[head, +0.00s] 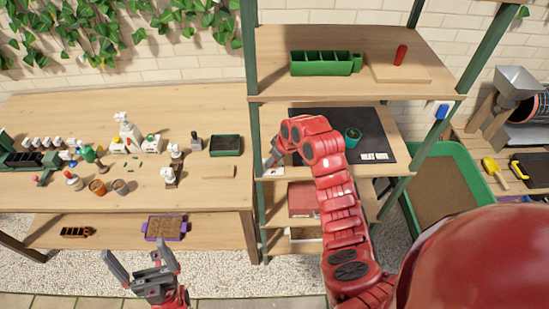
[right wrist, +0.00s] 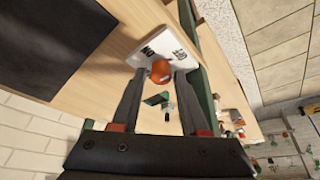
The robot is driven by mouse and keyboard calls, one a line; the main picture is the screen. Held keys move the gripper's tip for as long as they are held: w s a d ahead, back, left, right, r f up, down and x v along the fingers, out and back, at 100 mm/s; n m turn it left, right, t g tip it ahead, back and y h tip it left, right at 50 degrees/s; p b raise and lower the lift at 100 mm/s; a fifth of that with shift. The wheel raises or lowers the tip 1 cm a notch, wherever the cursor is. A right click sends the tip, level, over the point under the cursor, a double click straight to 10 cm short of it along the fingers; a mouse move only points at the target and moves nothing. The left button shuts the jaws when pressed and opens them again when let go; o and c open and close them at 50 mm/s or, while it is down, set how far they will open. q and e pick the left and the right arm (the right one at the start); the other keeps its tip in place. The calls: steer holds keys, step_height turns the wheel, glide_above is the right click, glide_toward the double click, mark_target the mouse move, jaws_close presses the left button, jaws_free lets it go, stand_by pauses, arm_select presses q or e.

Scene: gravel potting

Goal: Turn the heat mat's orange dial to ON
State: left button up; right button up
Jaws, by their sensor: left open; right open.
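The black heat mat (head: 378,125) lies on the middle shelf of the rack, with a white label at its front right. The orange dial (right wrist: 160,72) shows in the right wrist view on a white plate (right wrist: 176,43) with dark lettering. My right gripper (right wrist: 161,78) is open, with one fingertip on each side of the dial. I cannot tell whether the fingertips touch it. In the head view my right gripper (head: 273,158) is at the shelf's left front, and the dial is hidden. My left gripper (head: 140,268) is open and empty, low in front of the bench.
A small teal pot (head: 352,137) stands on the mat. The upper shelf holds a green tray (head: 320,68) and a red object (head: 401,54). A green rack post (head: 250,130) stands just left of my right gripper. The bench at left holds many small items.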

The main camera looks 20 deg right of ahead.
jaws_close()
steer(key=n+b, duration=0.1)
steer(key=b, duration=0.3)
steer(key=f+n+y+b, duration=0.1)
steer(key=b, duration=0.3)
steer(key=shift+n+g, duration=0.3)
steer(key=shift+n, duration=0.1)
steer(key=shift+r+n, duration=0.35)
steer(key=shift+n, duration=0.05)
steer(key=shift+r+n+g, duration=0.1)
steer(key=shift+n+g, duration=0.2)
steer(key=shift+n, duration=0.2)
jaws_free()
